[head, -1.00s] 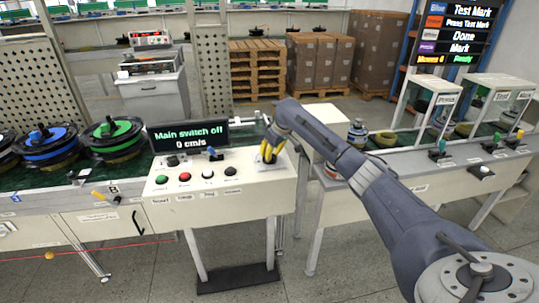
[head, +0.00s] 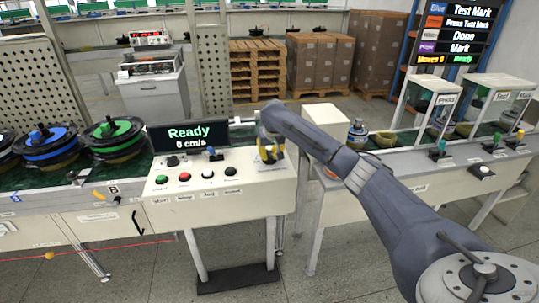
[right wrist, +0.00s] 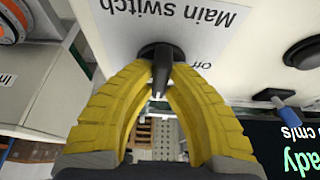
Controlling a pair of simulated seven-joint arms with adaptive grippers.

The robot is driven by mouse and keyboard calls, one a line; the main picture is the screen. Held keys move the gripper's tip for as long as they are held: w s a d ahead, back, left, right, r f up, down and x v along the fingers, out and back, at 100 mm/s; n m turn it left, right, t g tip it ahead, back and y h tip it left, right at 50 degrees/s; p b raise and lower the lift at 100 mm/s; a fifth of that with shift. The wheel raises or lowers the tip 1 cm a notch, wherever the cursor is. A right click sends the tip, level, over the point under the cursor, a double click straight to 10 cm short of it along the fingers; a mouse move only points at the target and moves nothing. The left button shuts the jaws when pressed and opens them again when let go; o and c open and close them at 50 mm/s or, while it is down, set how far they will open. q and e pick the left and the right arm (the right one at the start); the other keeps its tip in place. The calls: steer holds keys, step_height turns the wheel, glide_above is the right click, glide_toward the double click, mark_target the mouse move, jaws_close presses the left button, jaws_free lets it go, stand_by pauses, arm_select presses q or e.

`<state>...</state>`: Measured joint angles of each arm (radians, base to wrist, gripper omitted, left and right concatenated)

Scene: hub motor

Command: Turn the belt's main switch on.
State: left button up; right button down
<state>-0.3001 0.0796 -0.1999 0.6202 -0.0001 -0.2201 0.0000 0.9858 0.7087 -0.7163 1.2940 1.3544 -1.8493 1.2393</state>
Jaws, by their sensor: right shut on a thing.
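The main switch (right wrist: 161,62) is a black rotary knob on the white control panel (head: 255,190), with a "Main switch" label above it in the right wrist view and an "off" mark beside it. My right gripper (right wrist: 160,78) is shut on the knob, its yellow fingers on both sides of it. In the head view my right gripper (head: 270,150) stands at the panel's right end and hides the switch. The black display (head: 188,135) reads "Ready" and "0 cm/s". My left gripper is not in view.
On the panel, left of my right gripper, are green, red, white and black buttons (head: 184,177) and a blue-tipped lever (head: 213,153). Wheel hubs with green (head: 112,128) and blue tops stand at left. A second station (head: 420,165) stands at right.

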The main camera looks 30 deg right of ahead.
steer(key=shift+f, duration=0.1)
stand_by(0.4)
steer(key=c, duration=1.4)
jaws_free()
steer(key=shift+o, duration=0.2)
steer(key=v, duration=1.2)
steer(key=shift+a, duration=0.1)
